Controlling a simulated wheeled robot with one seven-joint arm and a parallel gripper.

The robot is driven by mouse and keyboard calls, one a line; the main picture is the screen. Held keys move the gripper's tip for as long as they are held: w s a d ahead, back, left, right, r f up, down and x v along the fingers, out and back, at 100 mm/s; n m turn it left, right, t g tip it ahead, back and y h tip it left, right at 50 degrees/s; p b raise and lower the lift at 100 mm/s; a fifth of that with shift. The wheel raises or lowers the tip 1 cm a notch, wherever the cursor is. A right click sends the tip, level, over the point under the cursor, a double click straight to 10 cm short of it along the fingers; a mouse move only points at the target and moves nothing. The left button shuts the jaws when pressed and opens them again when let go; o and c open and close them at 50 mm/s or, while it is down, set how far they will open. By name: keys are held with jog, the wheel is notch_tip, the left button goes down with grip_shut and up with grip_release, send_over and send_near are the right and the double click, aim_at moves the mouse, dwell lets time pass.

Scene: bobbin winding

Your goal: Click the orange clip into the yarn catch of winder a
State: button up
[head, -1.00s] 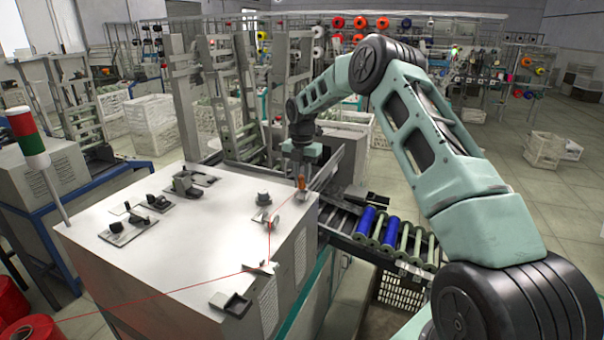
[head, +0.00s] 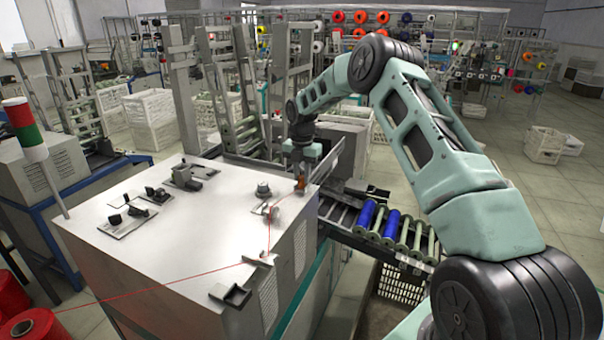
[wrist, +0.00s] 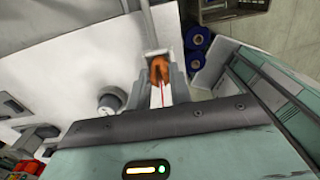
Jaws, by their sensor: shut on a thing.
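My gripper (head: 300,183) hangs over the far right corner of the white winder cabinet (head: 165,225). It is shut on the orange clip (wrist: 159,70), which shows between the fingers in the wrist view. Red yarn (head: 268,232) runs from a cone at the lower left, across the cabinet top to a small guide (head: 262,257), then up toward the clip. In the wrist view a short red line of yarn (wrist: 162,97) runs below the clip. The yarn catch is not clearly seen; a small pale block lies just beyond the clip.
A round knob (head: 263,190) and black fittings (head: 133,215) stand on the cabinet top. A dark bracket (head: 230,293) sits at its near edge. Blue bobbins (head: 390,224) lie on a rack to the right. A red yarn cone (head: 35,328) stands lower left.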

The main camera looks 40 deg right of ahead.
jog(key=o, duration=1)
jog(key=shift+r, duration=0.15)
notch_tip(320, 180, up, 17)
jog(key=b, duration=0.4)
jog(key=shift+r, duration=0.1)
